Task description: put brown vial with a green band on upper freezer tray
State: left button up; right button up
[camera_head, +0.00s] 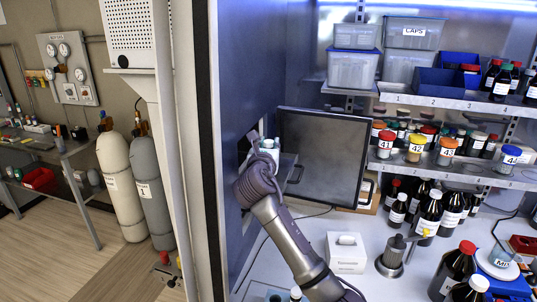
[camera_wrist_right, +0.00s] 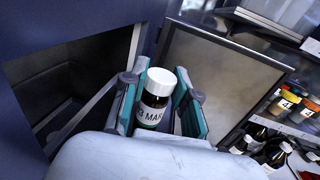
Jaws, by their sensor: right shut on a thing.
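My right gripper (camera_head: 264,148) is at the blue wall, beside a dark opening. In the wrist view, its teal-padded fingers (camera_wrist_right: 161,92) are shut around a brown vial (camera_wrist_right: 152,103). The vial has a white cap and a white label with dark letters. The vial is hard to make out in the head view. An open compartment (camera_wrist_right: 55,88) shows left of the vial in the wrist view, with a dark interior. I cannot make out an upper freezer tray. My left gripper is not in view.
A white box (camera_head: 346,257) and a metal stand (camera_head: 393,255) are on the bench. Shelves at right hold numbered jars (camera_head: 415,148), bottles and bins. Several dark bottles (camera_head: 452,270) stand at front right.

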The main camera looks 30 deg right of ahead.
notch_tip(320, 180, down, 3)
jog(key=shift+a+f+p, duration=0.1)
jog(key=shift+f+p, duration=0.05)
jog(key=shift+p, duration=0.55)
jog(key=shift+f, duration=0.35)
jog(key=shift+f, duration=0.1)
jog(key=o, duration=0.9)
jog(key=shift+o, duration=0.2)
jog(key=b+v, duration=0.4)
jog(key=v, duration=0.8)
jog(key=shift+b, duration=0.3)
